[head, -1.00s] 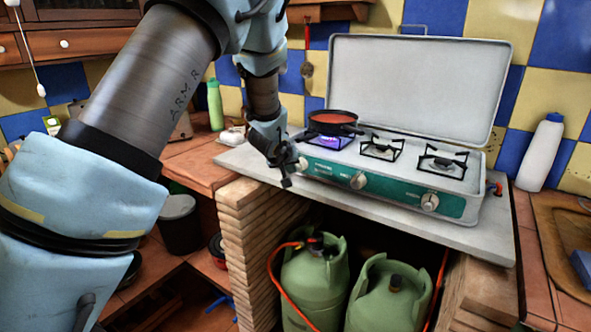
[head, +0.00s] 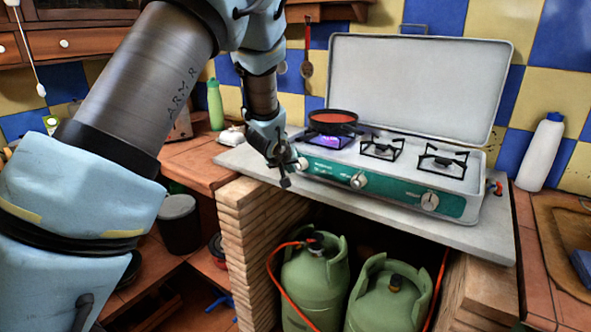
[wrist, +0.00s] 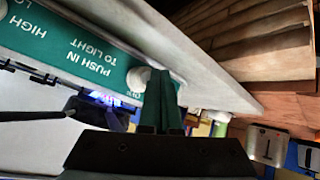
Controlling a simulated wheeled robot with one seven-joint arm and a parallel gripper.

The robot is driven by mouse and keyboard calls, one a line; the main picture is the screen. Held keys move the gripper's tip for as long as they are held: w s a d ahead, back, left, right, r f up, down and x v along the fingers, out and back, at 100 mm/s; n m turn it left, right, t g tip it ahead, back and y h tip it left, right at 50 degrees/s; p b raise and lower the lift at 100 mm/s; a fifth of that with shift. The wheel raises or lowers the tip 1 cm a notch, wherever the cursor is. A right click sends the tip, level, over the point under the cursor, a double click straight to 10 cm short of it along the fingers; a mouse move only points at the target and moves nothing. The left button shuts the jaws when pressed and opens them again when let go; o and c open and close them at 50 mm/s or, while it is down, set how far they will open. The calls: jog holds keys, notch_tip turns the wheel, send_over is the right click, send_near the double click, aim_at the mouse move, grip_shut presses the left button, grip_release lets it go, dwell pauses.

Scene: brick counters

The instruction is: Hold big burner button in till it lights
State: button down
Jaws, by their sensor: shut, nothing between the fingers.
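The grey camping stove (head: 385,185) has a green front panel with three pale knobs. The left knob (head: 302,163) is at the panel's left end, below the burner with the pan. In the wrist view the knob (wrist: 138,78) shows beside "PUSH IN TO LIGHT" lettering, partly hidden by my fingers. My gripper (head: 290,166) is shut and empty, with its fingertips (wrist: 161,75) right at this knob. I cannot tell whether they press it. A blue flame glow (wrist: 104,97) shows in the wrist view; the head view shows a purple glow (head: 329,142) under the pan.
A dark pan with red contents (head: 333,122) sits on the left burner. The raised lid (head: 415,85) stands behind. Two green gas bottles (head: 313,280) are below the counter. A white bottle (head: 541,150) stands right. Brickwork (head: 250,235) lies under my gripper.

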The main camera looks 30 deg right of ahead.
jog(key=shift+s+a, duration=0.3)
jog(key=shift+a, duration=0.25)
jog(key=shift+a, duration=0.1)
jog(key=shift+s+a+b, duration=0.25)
jog(key=shift+s+a, duration=0.15)
jog(key=shift+a, duration=0.3)
jog(key=shift+s+a+b, duration=0.25)
jog(key=shift+s+a, duration=0.2)
jog(key=shift+a, duration=0.25)
jog(key=shift+s+a+b, duration=0.25)
jog(key=shift+s+a, duration=0.15)
jog(key=shift+a, duration=0.3)
